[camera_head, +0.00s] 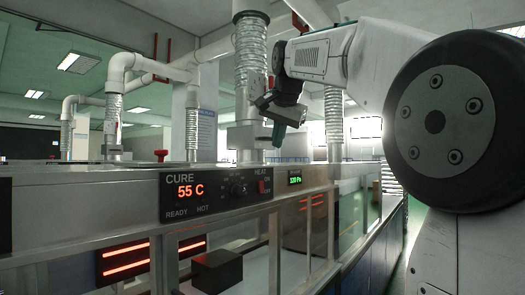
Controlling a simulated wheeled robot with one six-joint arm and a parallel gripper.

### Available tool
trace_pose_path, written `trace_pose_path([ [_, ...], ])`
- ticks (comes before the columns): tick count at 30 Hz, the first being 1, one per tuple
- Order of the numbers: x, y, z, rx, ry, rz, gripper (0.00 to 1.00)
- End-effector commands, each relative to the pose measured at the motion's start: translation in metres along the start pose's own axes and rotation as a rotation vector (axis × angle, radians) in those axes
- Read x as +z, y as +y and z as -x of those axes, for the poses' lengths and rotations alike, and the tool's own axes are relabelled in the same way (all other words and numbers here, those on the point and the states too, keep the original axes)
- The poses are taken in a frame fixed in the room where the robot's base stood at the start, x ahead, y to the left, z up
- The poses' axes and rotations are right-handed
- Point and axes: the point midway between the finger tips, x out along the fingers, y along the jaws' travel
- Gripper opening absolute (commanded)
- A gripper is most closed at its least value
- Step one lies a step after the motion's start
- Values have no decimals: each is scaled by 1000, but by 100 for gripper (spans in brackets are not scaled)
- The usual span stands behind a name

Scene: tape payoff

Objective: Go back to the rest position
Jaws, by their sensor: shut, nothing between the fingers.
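My gripper (277,133) hangs from the end of my white arm, above the metal bench top and right of the thick ribbed duct. Its narrow dark teal tip points down. No gap shows between the fingers, and nothing is held. It is apart from the control panel (215,190), which stands lower and to the left. My arm fills the upper right of the view.
The panel reads CURE 55 C, with a knob (239,188) and a red HEAT switch (265,187). A ribbed duct (251,65) rises beside my gripper. Red-glowing heaters (124,262) and a dark block (217,270) sit behind glass. An aisle runs at right.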

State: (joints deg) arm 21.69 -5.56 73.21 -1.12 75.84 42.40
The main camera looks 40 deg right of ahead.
Motion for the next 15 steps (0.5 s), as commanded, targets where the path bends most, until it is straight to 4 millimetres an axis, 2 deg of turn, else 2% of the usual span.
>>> trace_pose_path([
  [7,0,0,0,0,0,4,0],
  [11,0,0,-3,0,-1,71,0],
  [14,16,13,-32,37,-51,159,0],
  [15,27,22,-42,52,-77,201,0],
])
